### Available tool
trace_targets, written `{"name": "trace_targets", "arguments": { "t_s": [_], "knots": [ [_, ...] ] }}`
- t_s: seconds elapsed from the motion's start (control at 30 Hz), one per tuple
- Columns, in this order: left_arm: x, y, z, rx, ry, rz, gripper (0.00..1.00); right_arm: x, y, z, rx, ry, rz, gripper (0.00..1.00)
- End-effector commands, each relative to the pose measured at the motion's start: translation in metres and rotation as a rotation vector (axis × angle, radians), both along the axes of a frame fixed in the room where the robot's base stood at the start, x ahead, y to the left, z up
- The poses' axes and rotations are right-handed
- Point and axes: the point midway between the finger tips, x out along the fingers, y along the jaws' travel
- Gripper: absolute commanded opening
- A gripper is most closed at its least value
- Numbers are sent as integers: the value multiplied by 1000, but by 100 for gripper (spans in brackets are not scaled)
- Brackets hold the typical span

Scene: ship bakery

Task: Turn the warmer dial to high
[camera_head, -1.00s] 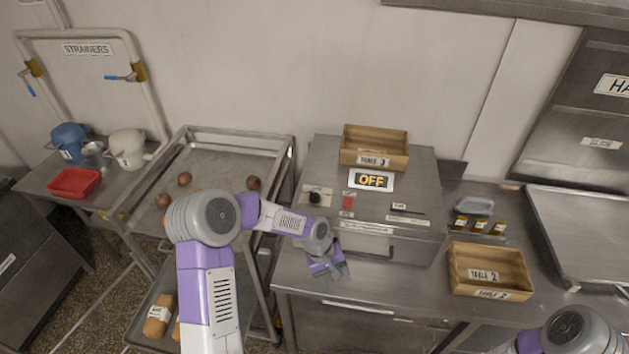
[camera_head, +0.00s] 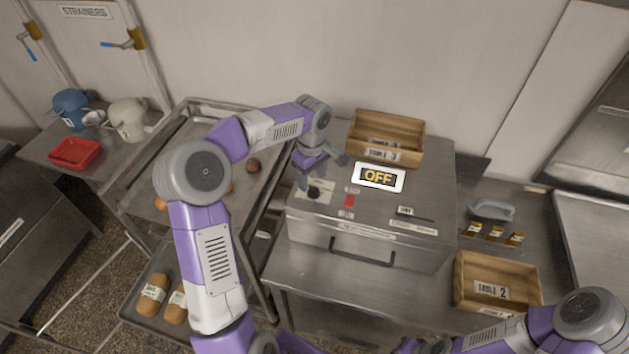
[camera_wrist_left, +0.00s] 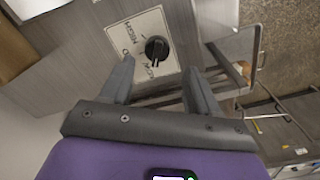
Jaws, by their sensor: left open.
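The warmer (camera_head: 420,255) is a grey metal box on the counter, and its display (camera_head: 378,177) reads OFF. In the left wrist view, the dial lies just beyond and between the open fingertips (camera_wrist_left: 159,70), not gripped. My right gripper is out of view.
A wooden crate (camera_head: 410,130) stands behind the display on the warmer. Another wooden crate (camera_head: 500,270) stands right of the warmer. A black handle (camera_head: 362,252) projects from its front. A metal tray rack (camera_head: 215,110) stands to the left.

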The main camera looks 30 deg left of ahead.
Motion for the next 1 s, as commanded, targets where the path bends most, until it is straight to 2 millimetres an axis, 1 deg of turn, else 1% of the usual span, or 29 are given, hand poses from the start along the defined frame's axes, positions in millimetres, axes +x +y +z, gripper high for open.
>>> {"name": "trace_targets", "arguments": {
  "t_s": [0.03,0.1,0.23,0.4,0.6,0.93,0.97,1.0],
  "knots": [
    [-1,0,-10,-2,5,0,61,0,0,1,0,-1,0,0],
    [0,-1,-19,-4,2,-2,61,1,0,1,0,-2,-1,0],
    [0,0,-33,-2,2,-1,61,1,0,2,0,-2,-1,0],
    [0,-1,-40,-2,0,-2,61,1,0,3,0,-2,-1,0],
    [0,-1,-40,-1,-1,-2,61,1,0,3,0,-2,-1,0],
    [0,-1,-40,-1,-1,-2,10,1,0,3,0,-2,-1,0],
    [0,-1,-40,-1,-1,-2,6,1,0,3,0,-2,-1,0],
    [0,-1,-40,-1,-1,-2,6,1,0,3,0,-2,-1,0]
  ]
}}
